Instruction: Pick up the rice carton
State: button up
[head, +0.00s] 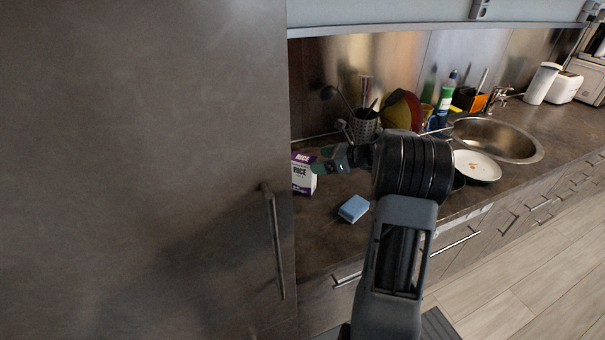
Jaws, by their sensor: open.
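The rice carton (301,177) is a small white and purple box with "RICE" printed on it. It stands upright on the dark countertop, close to the edge of the tall cabinet, which may hide its left side. My gripper (321,161) is open and points left at the carton's upper right side. Its fingertips overlap the carton's right edge in the head view. I cannot tell whether they touch it or lie around it.
A tall grey cabinet (140,170) with a handle fills the left. A blue sponge (354,208) lies on the countertop (325,235) in front. A utensil holder (364,126) stands behind my arm. A plate (477,166) and sink (497,137) are to the right.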

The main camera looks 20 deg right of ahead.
aim_at(305, 161)
jog(key=shift+p+x, duration=0.5)
jog(key=shift+x, duration=2.7)
grip_shut()
